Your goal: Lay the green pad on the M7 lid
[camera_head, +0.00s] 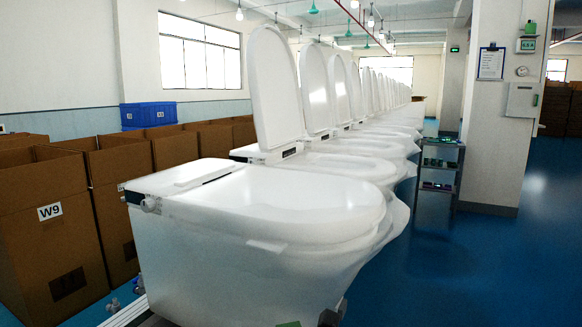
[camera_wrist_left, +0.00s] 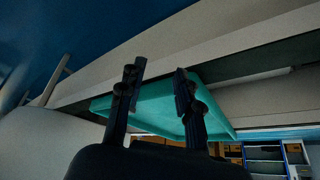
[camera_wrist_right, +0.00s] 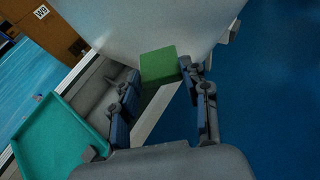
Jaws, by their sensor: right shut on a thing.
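The green pad (camera_wrist_right: 159,66) is a small green block held between the fingertips of my right gripper (camera_wrist_right: 163,78) in the right wrist view. It is beside the white body of a toilet. In the head view, the pad's edge (camera_head: 289,324) and part of my right gripper (camera_head: 331,318) show at the bottom edge, low in front of the nearest toilet. That toilet's white top (camera_head: 280,200) looks flat and closed. No M7 label is readable. My left gripper (camera_wrist_left: 156,74) has its fingers apart, with a teal tray (camera_wrist_left: 155,108) behind them; nothing is clearly gripped.
A row of toilets with raised lids (camera_head: 275,90) runs back. The teal tray also shows at left in the right wrist view (camera_wrist_right: 50,140). Cardboard boxes, one marked W9 (camera_head: 40,250), line the left. A cart (camera_head: 440,165) and pillar (camera_head: 500,110) stand right. Blue floor there is clear.

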